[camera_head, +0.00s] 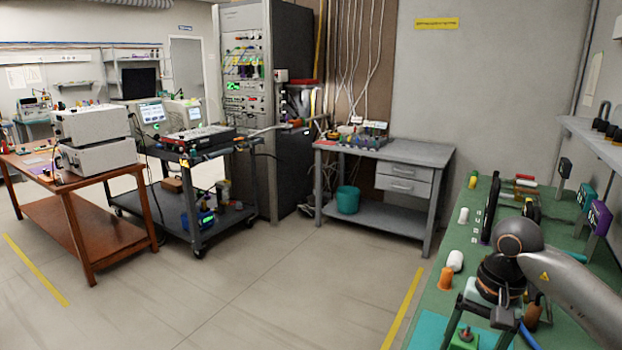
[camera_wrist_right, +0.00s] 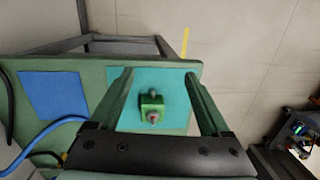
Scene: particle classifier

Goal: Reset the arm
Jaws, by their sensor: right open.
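My right arm comes in from the right in the head view. Its gripper (camera_head: 478,330) points down over the near end of the green bench (camera_head: 450,285). In the right wrist view the gripper (camera_wrist_right: 159,74) is open, its two fingers wide apart with nothing between their tips. A small green block with a knob (camera_wrist_right: 152,107) sits on a teal mat (camera_wrist_right: 178,85) below and between the fingers. The block also shows in the head view (camera_head: 464,341), partly cut by the lower edge. I cannot tell how far the fingers are above it. My left gripper is not in view.
White (camera_head: 455,261) and orange (camera_head: 445,279) cylinders and black upright parts stand on the bench near my arm. A blue mat (camera_wrist_right: 52,95) and a blue cable (camera_wrist_right: 45,135) lie beside the teal mat. A grey desk (camera_head: 420,155) stands beyond open floor (camera_head: 290,270).

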